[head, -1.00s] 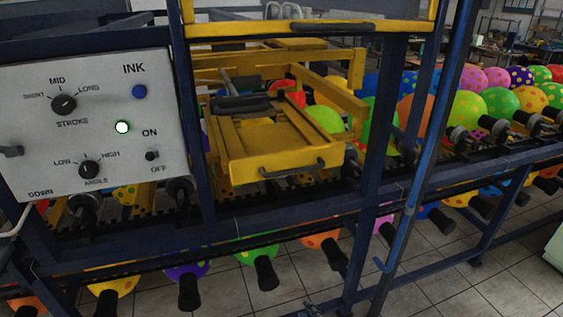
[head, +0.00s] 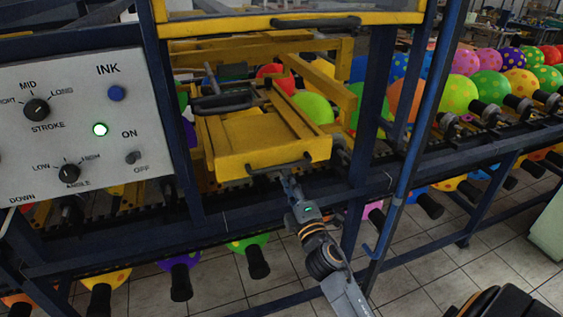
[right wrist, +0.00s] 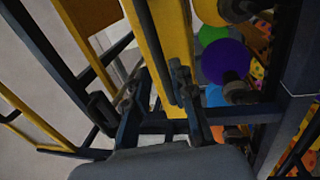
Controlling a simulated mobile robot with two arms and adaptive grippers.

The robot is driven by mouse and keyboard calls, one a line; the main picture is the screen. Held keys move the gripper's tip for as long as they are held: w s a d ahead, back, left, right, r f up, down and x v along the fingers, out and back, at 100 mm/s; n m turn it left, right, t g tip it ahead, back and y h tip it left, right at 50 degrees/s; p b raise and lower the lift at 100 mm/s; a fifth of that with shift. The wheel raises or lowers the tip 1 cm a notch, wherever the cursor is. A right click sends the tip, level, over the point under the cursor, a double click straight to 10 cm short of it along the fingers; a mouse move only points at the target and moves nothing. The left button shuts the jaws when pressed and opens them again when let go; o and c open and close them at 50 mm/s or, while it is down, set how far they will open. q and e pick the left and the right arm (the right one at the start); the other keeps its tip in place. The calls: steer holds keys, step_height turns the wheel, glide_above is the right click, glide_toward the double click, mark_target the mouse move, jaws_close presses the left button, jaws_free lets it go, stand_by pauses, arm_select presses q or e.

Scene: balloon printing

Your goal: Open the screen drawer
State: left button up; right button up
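The screen drawer (head: 262,135) is a flat yellow frame in the middle of the head view, inside the blue machine frame. A black bar handle (head: 268,168) runs along its front edge. My right gripper (head: 288,179) is just below and in front of the right part of this handle. In the right wrist view, its two dark fingers (right wrist: 157,92) are spread apart, with the yellow drawer front (right wrist: 178,35) and a dark bar beside it close ahead. I cannot tell whether the fingers touch the handle. My left gripper is not in view.
A white control panel (head: 72,125) with knobs and a lit green lamp is at the left. A blue upright post (head: 407,165) stands right of my right arm. Spotted balloons on dark holders line the conveyor at the right (head: 490,88). Tiled floor is below.

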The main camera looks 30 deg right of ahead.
mark_target(282, 167)
steer(key=p+x, duration=0.1)
steer(key=x, duration=0.4)
steer(key=shift+w+r, duration=0.1)
steer(key=shift+w, duration=0.2)
jaws_close()
